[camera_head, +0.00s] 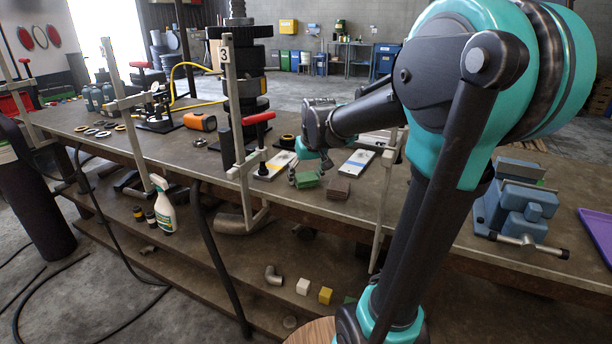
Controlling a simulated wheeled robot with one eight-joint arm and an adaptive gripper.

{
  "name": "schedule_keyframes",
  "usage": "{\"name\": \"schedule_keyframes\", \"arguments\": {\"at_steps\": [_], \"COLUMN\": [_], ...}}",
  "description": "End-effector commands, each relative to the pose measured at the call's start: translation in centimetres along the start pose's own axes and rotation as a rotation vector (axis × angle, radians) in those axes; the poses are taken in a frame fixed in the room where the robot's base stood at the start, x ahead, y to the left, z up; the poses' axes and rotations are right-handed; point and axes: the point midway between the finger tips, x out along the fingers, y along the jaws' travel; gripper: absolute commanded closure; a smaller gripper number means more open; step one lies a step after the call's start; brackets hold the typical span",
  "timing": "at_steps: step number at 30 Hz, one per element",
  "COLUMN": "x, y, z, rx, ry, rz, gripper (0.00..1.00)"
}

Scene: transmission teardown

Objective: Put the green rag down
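The green rag (307,180) is a small folded pad near the front edge of the workbench (458,232), left of a brown folded pad (338,189). My gripper (308,172) points down right over the green rag, with its fingers close around or just above it. The rag is partly hidden by the fingers. Whether the fingers are closed on it, and whether it touches the bench, is too small to tell.
A white and yellow card (274,166) and a white board (357,161) lie beside the rag. A clamp with a red handle (259,118) stands to the left. A blue vise (520,205) and purple tray (598,232) are at right. Bare bench lies between pads and vise.

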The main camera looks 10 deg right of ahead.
Motion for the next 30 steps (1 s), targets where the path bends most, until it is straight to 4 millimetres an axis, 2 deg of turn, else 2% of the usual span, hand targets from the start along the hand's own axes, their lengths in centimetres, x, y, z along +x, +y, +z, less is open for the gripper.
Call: {"name": "schedule_keyframes", "arguments": {"at_steps": [2,14,20,30], "x": [0.0,-0.4,-3.0,-9.4], "y": [0.0,0.0,0.0,0.0], "z": [0.0,-0.1,0.0,-0.1], "rx": [0.000,0.000,0.000,0.001], "ry": [0.000,0.000,0.000,0.000], "rz": [0.000,0.000,0.000,0.000], "gripper": [0.20,0.20,0.20,0.20]}}
